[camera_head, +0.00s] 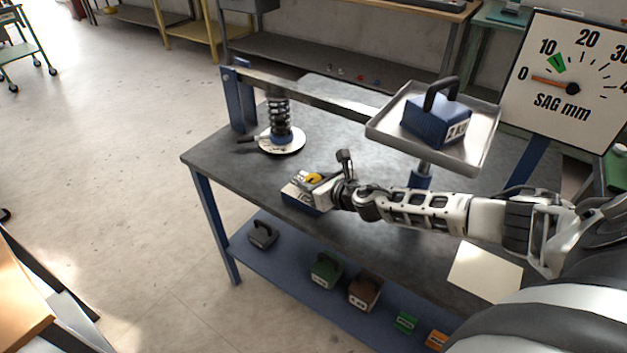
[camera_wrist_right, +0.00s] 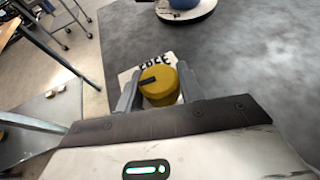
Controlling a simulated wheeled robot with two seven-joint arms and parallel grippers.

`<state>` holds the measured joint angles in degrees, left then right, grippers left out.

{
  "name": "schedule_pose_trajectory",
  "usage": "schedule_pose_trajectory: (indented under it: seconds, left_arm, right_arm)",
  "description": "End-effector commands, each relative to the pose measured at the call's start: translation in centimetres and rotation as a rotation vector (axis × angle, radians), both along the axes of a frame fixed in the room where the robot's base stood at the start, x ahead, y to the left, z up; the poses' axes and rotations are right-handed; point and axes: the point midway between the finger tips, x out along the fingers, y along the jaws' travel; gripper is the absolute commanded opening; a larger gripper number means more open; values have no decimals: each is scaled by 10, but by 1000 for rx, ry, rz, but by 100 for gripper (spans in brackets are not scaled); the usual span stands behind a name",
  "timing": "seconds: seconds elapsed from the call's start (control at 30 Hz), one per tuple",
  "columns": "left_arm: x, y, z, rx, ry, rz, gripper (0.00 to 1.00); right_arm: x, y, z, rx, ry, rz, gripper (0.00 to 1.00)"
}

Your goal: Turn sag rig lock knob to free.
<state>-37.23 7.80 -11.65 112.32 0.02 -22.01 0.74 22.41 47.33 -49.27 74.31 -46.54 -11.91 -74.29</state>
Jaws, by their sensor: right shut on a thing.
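The yellow lock knob (camera_head: 313,178) sits on a small blue block with a pale top (camera_head: 299,200) at the table's near left edge. My right gripper (camera_head: 308,180) reaches it from the right. In the right wrist view the knob (camera_wrist_right: 161,88) stands between the two fingers of my right gripper (camera_wrist_right: 160,90), which are shut on it. A black line on the knob's top points left in that view. A pale label (camera_wrist_right: 150,63) with partly hidden black letters, seemingly FREE, lies behind the knob. My left gripper is not in view.
The sag rig has a black spring (camera_head: 279,115) on a round white plate (camera_head: 290,148), a beam and a tray (camera_head: 480,150) holding a blue weight (camera_head: 436,120). The sag dial (camera_head: 570,75) reads near 0. Several weights stand on the lower shelf (camera_head: 290,262).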

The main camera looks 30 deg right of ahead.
Motion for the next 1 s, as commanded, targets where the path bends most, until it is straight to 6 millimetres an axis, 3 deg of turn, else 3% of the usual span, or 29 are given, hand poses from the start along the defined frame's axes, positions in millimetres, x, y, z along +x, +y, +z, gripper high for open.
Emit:
schedule_pose_trajectory:
  seconds: [1.0]
  left_arm:
    - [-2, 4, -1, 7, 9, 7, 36]
  right_arm:
    - [0, 3, -2, 5, 4, -919, 15]
